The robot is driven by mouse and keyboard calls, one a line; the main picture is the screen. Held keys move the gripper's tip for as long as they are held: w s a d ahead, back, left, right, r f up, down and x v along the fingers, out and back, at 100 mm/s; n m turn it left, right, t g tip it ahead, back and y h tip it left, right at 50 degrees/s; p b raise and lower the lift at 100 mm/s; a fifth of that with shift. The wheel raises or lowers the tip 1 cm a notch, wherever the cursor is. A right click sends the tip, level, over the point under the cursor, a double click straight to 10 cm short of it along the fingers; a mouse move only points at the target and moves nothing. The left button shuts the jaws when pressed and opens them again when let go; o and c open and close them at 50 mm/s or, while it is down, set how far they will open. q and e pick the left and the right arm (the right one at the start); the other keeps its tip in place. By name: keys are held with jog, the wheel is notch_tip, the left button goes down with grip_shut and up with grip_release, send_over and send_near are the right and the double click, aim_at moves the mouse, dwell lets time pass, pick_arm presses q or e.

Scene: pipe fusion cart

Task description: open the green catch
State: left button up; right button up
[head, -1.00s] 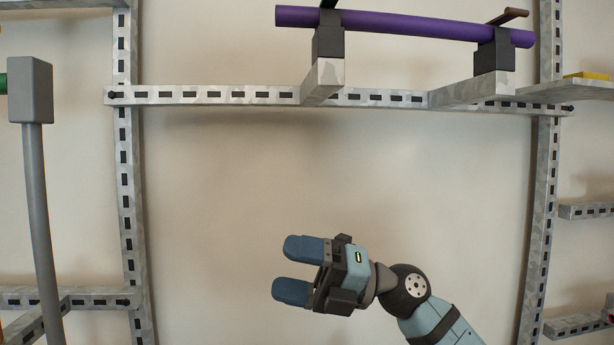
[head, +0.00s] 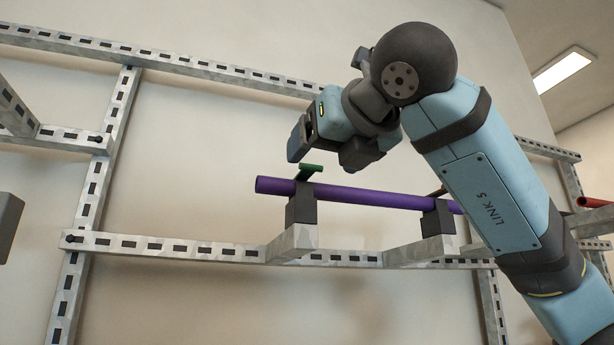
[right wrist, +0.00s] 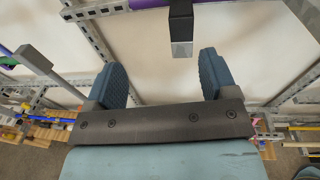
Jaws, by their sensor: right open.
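The green catch (head: 312,168) is a small lever on top of the left dark clamp (head: 301,208), by the purple pipe (head: 340,196). Whether it is latched cannot be told. My right gripper (head: 298,142) is open and empty, just above and left of the catch in the head view, not visibly touching it. In the right wrist view its two blue fingers (right wrist: 162,75) are spread apart. A dark clamp block (right wrist: 181,22) shows beyond them near the top, with the purple pipe (right wrist: 150,3) at the top edge. The catch is not visible there. My left gripper is not in view.
A second clamp (head: 437,219) holds the pipe further right, with a brownish lever partly behind my arm. Slotted metal rails (head: 170,248) and uprights form the rack around. A grey block (head: 8,225) stands at the left edge. The wall area left of the pipe is clear.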

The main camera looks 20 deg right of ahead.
aim_at(312, 166)
notch_tip(312, 166, up, 3)
jog(key=s+d+m+t+h, duration=0.1)
jog(key=s+d+m+h, duration=0.1)
jog(key=w+p, duration=0.1)
jog(key=w, duration=0.3)
jog(key=w+p, duration=0.1)
jog(key=w, duration=0.4)
jog(key=w+p, duration=0.2)
jog(key=w, duration=0.2)
jog(key=shift+w+a+f, duration=0.15)
jog(key=shift+a, duration=0.2)
jog(key=shift+c, duration=0.3)
